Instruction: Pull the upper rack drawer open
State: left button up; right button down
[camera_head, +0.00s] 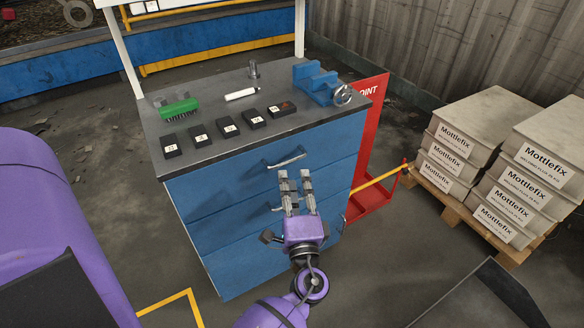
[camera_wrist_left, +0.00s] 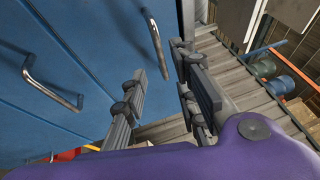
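The blue drawer rack stands in the middle of the head view. Its upper drawer (camera_head: 225,182) looks shut, with its front flush, and carries a metal bar handle (camera_head: 287,161). My left gripper (camera_head: 295,174) is open in front of the rack, its fingertips just below that handle in the picture. In the left wrist view, the fingers (camera_wrist_left: 158,68) are spread with nothing between them. One bar handle (camera_wrist_left: 155,42) lies just beyond the fingertips, and another handle (camera_wrist_left: 50,88) is to the left. The lower handles are partly hidden behind my gripper in the head view. My right gripper is not in view.
The rack's grey top (camera_head: 205,145) holds several black blocks, a green connector piece (camera_head: 179,108), a white cylinder (camera_head: 241,94) and a blue fixture (camera_head: 318,82). A red stand (camera_head: 370,150) is right of the rack. Labelled boxes (camera_head: 459,147) sit on a pallet farther right.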

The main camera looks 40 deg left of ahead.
aim_at(289, 162)
pick_arm(q)
jog(key=p+x, duration=0.1)
jog(key=x, duration=0.6)
jog(key=shift+w+a+r, duration=0.1)
jog(key=shift+a, duration=0.05)
grip_shut()
